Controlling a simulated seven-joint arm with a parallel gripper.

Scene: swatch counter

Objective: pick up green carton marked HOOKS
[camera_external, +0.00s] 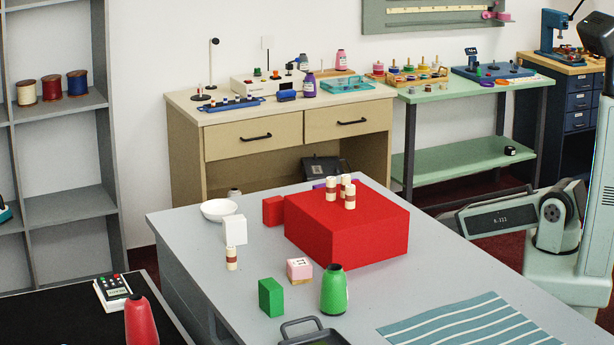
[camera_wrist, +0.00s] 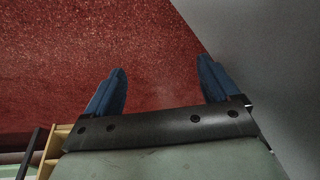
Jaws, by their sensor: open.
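A green carton (camera_external: 271,297) stands upright on the grey table in the external view, left of a green bottle (camera_external: 334,290). No HOOKS lettering can be read on its visible faces. In the wrist view my gripper (camera_wrist: 162,75) is open and empty, its two blue fingers wide apart above red floor. The carton does not show in the wrist view. My arm stands at the right of the external view; my gripper cannot be made out there.
A pink-and-white box (camera_external: 299,270) sits behind the carton and bottle. A large red box (camera_external: 350,229) bears several small cylinders. A black-handled tray (camera_external: 312,335) lies in front, and a striped cloth (camera_external: 470,322) at right.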

